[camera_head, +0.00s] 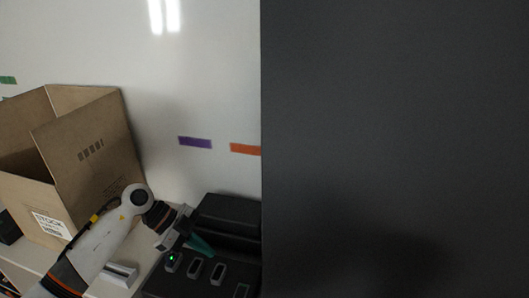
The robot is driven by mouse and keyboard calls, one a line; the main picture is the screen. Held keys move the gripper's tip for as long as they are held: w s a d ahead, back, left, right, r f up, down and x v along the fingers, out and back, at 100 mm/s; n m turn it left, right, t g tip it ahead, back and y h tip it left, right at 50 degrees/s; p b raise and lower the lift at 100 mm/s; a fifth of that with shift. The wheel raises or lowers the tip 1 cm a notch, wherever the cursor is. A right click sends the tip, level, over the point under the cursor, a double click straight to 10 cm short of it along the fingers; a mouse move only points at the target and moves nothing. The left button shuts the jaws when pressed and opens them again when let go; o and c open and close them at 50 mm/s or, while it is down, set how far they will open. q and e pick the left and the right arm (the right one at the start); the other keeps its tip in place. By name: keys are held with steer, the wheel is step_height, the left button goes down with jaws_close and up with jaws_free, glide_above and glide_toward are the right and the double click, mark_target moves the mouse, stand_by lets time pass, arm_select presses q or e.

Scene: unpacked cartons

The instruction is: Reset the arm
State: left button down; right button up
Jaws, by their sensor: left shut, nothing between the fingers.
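My left arm comes in from the lower left, white with dark and orange bands. My left gripper (190,244) is at its end, shut and empty, over the black device with slots. I cannot make out any object held in it. My right gripper is out of view.
A large open cardboard carton (80,150) stands at the left, beside my arm. A black device (228,226) with several slots and a green light sits under the gripper on a light surface (30,262). A dark panel (395,130) fills the right half. A pale wall (180,80) is behind.

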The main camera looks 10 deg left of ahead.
arm_select(q)
steer(key=w+d+r+n+t+h, duration=0.1)
steer(key=d+r+t+h, duration=0.75)
steer(key=d, duration=0.25)
steer(key=a+n+t+y, duration=0.8)
steer(key=n+t+y, duration=0.3)
steer(key=n+y, duration=0.3)
steer(key=s+a+f+n+g+y, duration=0.45)
steer(key=s+f+g+y, duration=0.2)
steer(key=f, duration=0.55)
steer(key=s+d+f+m+g+h, duration=0.15)
steer(key=s+f+g, duration=0.3)
steer(key=s, duration=0.55)
steer(key=s+d+f+g+h, duration=0.2)
steer(key=s+f+g, duration=0.3)
steer(key=s, duration=0.4)
step_height(320, 180, down, 27)
steer(key=g+b, duration=0.2)
steer(key=b, duration=0.2)
steer(key=s+a+f+b, duration=0.2)
steer(key=s+f, duration=1.5)
steer(key=f, duration=0.3)
steer(key=shift+s+a+f+m+g+y+b, duration=0.2)
steer(key=shift+a+f+m+g+y+b, duration=0.15)
steer(key=shift+a+f+m+g+b, duration=0.1)
